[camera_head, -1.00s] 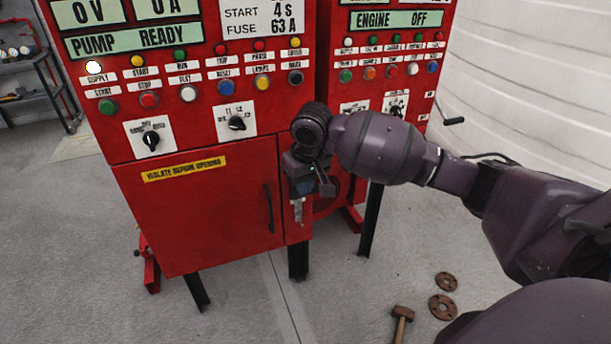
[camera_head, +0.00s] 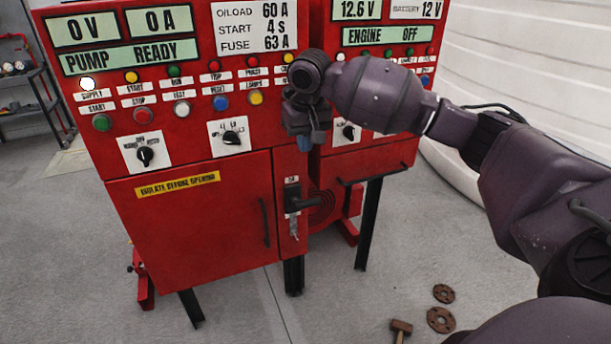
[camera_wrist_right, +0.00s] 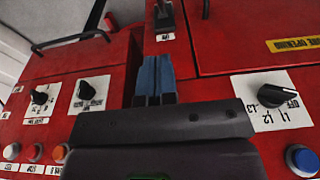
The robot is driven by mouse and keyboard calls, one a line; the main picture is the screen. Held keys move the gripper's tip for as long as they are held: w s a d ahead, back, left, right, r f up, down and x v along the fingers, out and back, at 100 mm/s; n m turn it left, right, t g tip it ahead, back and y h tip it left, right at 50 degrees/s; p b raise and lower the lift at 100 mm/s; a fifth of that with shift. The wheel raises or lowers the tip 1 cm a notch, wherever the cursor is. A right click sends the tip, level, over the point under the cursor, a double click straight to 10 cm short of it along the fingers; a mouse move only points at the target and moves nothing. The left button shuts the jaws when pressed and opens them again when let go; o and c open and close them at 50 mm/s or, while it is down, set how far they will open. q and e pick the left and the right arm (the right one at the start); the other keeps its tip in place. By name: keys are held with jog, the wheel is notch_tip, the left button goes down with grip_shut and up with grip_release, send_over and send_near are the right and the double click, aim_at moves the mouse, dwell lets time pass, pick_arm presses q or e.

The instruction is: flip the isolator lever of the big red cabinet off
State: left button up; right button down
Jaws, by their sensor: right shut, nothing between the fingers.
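The big red cabinet (camera_head: 190,235) stands at the left of the head view. In the right wrist view, which is turned over, part of the isolator (camera_wrist_right: 165,14) shows at the top edge, above a small white label. My right gripper (camera_head: 305,143) is above the lever, apart from it, in front of the panel. Its blue fingers (camera_wrist_right: 155,76) are together with nothing between them. My left gripper is not in view.
A smaller red cabinet (camera_head: 378,158) with a black bar handle (camera_head: 375,170) stands at the right. Rotary switches, such as the one on the big cabinet (camera_head: 232,138), and buttons are close to my right gripper. A hammer (camera_head: 400,327) and rusty flanges (camera_head: 440,320) lie on the floor.

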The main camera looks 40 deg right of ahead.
jog(key=b, duration=0.2)
send_over(302, 202)
jog(key=w+d, duration=0.2)
jog(key=w, duration=0.1)
notch_tip(302, 202, down, 8)
jog(key=shift+s+d+f, duration=0.1)
jog(key=shift+s+f, duration=0.05)
jog(key=shift+f, duration=0.05)
jog(key=f, duration=0.3)
jog(key=shift+s+f, duration=0.15)
jog(key=shift+s, duration=0.25)
jog(key=shift+s+a+f+b, duration=0.2)
jog(key=shift+s+f+b, duration=0.1)
jog(key=shift+s+f, duration=0.3)
jog(key=shift+f, duration=0.05)
